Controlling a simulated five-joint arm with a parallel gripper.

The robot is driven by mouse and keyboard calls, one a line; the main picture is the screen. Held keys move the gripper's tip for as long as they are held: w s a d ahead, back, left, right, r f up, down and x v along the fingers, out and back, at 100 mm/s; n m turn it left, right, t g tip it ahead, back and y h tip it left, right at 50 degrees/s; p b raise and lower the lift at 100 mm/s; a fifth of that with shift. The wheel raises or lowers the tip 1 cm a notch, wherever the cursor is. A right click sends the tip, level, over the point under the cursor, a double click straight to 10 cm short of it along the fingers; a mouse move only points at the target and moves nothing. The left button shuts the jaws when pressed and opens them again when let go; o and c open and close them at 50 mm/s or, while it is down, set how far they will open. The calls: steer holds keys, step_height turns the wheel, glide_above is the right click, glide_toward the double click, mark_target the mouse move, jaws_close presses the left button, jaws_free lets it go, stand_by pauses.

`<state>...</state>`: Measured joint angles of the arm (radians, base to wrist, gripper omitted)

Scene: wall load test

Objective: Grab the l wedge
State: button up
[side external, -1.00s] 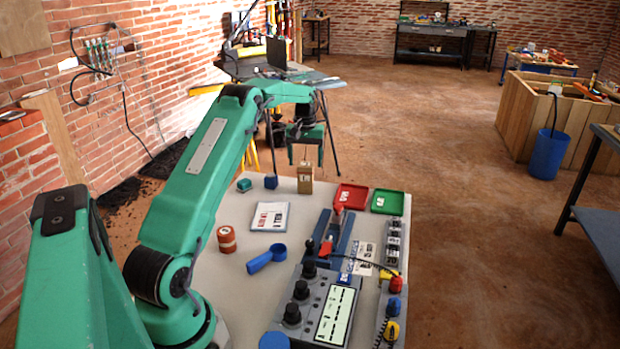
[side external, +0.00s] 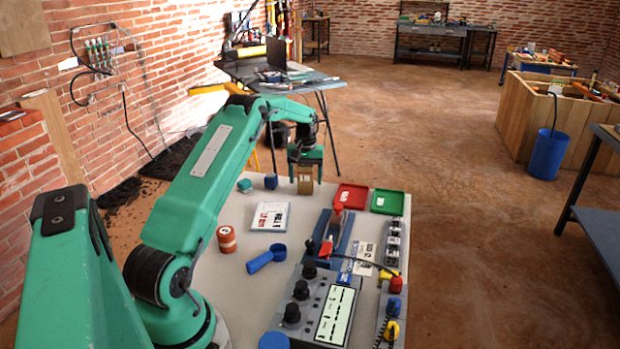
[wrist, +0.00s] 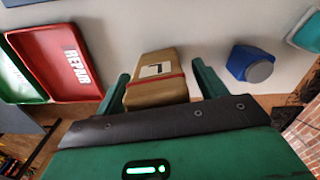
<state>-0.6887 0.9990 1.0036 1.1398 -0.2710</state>
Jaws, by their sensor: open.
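The l wedge (side external: 305,185) is a tan-brown block near the far edge of the grey table in the side view. In the wrist view the wedge (wrist: 156,92) shows a pale label with a dark L-like mark and a red band. My gripper (side external: 306,168) is directly over the wedge, pointing down. In the wrist view my gripper (wrist: 160,70) is open, with one green finger on each side of the wedge. Narrow gaps show beside the fingers; I cannot tell whether either touches it. My gripper hides the wedge's upper part in the side view.
A blue block (side external: 270,181) and a teal block (side external: 244,185) stand left of the wedge. A red tray (side external: 341,205) and a green tray (side external: 375,208) lie to its right. A booklet (side external: 270,216), red can (side external: 227,239) and control box (side external: 325,310) are nearer.

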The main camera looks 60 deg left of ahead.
stand_by(0.5)
steer(key=c, duration=1.1)
steer(key=shift+r, duration=0.75)
steer(key=r, duration=0.3)
steer(key=shift+w+d, duration=0.1)
steer(key=shift+d, duration=0.15)
steer(key=w+d+r, duration=0.1)
steer(key=d+r, duration=0.5)
steer(key=d, duration=0.5)
steer(key=shift+w+r, duration=0.2)
steer(key=shift+w, duration=0.05)
